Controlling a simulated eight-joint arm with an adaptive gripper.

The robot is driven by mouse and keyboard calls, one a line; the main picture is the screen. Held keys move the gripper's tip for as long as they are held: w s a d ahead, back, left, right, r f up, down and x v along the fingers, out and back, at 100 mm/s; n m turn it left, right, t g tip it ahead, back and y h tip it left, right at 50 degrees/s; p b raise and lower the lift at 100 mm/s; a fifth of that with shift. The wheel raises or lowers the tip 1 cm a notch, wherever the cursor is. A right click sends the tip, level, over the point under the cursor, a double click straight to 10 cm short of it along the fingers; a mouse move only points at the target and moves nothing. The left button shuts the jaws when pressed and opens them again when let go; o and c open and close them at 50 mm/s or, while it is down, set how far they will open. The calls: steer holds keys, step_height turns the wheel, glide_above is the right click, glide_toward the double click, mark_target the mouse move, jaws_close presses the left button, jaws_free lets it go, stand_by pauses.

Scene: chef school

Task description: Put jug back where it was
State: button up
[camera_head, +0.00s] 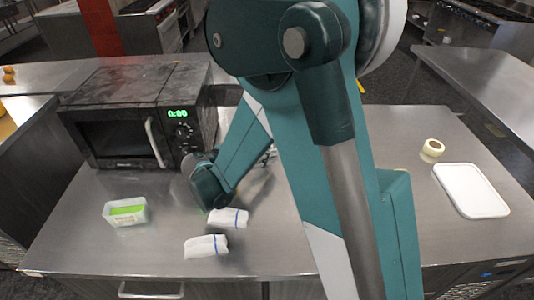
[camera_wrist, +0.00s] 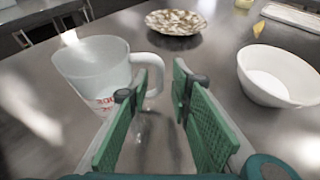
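The jug (camera_wrist: 92,70) is a translucent measuring jug with red markings. It stands upright on the metal table at the left of the wrist view, its handle (camera_wrist: 156,72) turned toward my gripper. My gripper (camera_wrist: 160,68) is open, with its two green fingers apart. The handle's outer part shows in the gap between the fingertips, and the left finger overlaps part of it. I cannot tell whether a finger touches the handle. In the head view my arm hides the jug, and the fingers cannot be made out clearly.
A white bowl (camera_wrist: 275,78) stands right of my gripper and a patterned plate (camera_wrist: 173,20) lies ahead. The head view shows a microwave (camera_head: 120,134), a green-filled container (camera_head: 125,212), two white rolled cloths (camera_head: 206,247), a tape roll (camera_head: 432,149) and a white board (camera_head: 470,191).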

steer(key=shift+r, duration=0.2)
steer(key=p+v, duration=0.2)
steer(key=v, duration=1)
stand_by(0.9)
steer(key=s+d+r+m+g+y, duration=0.1)
steer(key=s+d+r+m+y, duration=0.2)
steer(key=d, duration=0.6)
steer(key=s+d+r+m+g+y, duration=0.1)
steer(key=d+r+m+g, duration=0.15)
steer(key=d+m, duration=0.5)
steer(key=s+d+r+m+t+y, duration=0.1)
steer(key=s+d+r+m+y, duration=0.1)
steer(key=s+d+m, duration=0.4)
steer(key=s+d+r+m+t+y, duration=0.1)
steer(key=s+d+m+y, duration=0.3)
steer(key=s+m, duration=0.5)
steer(key=s+d+r, duration=0.1)
steer(key=s, duration=0.3)
steer(key=shift+d+r, duration=0.2)
steer(key=shift+d, duration=0.15)
